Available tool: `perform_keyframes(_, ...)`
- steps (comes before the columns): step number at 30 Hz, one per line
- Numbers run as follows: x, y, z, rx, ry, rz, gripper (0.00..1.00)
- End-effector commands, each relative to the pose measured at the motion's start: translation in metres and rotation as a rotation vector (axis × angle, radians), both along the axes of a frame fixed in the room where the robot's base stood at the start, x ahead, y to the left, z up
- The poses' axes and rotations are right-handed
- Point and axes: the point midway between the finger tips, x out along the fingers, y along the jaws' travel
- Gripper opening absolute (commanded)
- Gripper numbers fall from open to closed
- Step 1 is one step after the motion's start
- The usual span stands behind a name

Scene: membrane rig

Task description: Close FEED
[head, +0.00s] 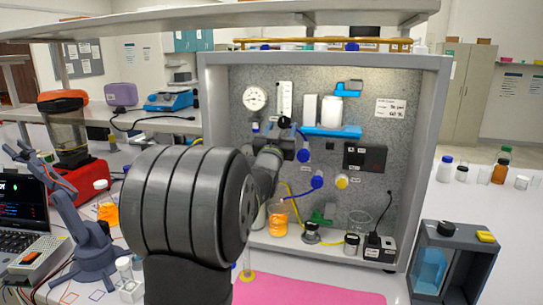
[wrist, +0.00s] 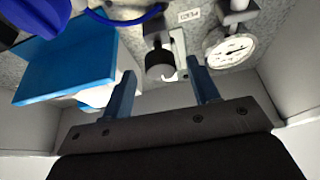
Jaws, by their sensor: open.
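A black round knob (wrist: 160,64) on a grey fitting shows in the wrist view, between the two blue fingers of my gripper (wrist: 163,72) in the picture. The fingers are apart, with a gap on each side of the knob, and hold nothing. How far the knob lies beyond the fingertips is hard to tell. A black knob also shows on the panel in the head view (head: 284,122). A small label (wrist: 188,15) is near it, too small to read, so I cannot confirm which control is FEED. My arm hides much of the panel's lower left in the head view.
A pressure gauge (wrist: 229,48) is close to the right finger in the wrist view. A blue shelf (wrist: 65,62) is close on the left. The rig's grey frame (head: 430,150) encloses the panel. Blue knobs (head: 317,182) and bottles stand lower down.

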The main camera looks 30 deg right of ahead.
Motion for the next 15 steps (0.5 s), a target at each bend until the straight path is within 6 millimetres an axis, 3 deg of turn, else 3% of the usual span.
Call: perform_keyframes(15,-0.072,0.073,-0.042,0.000,-0.001,0.001,0.55)
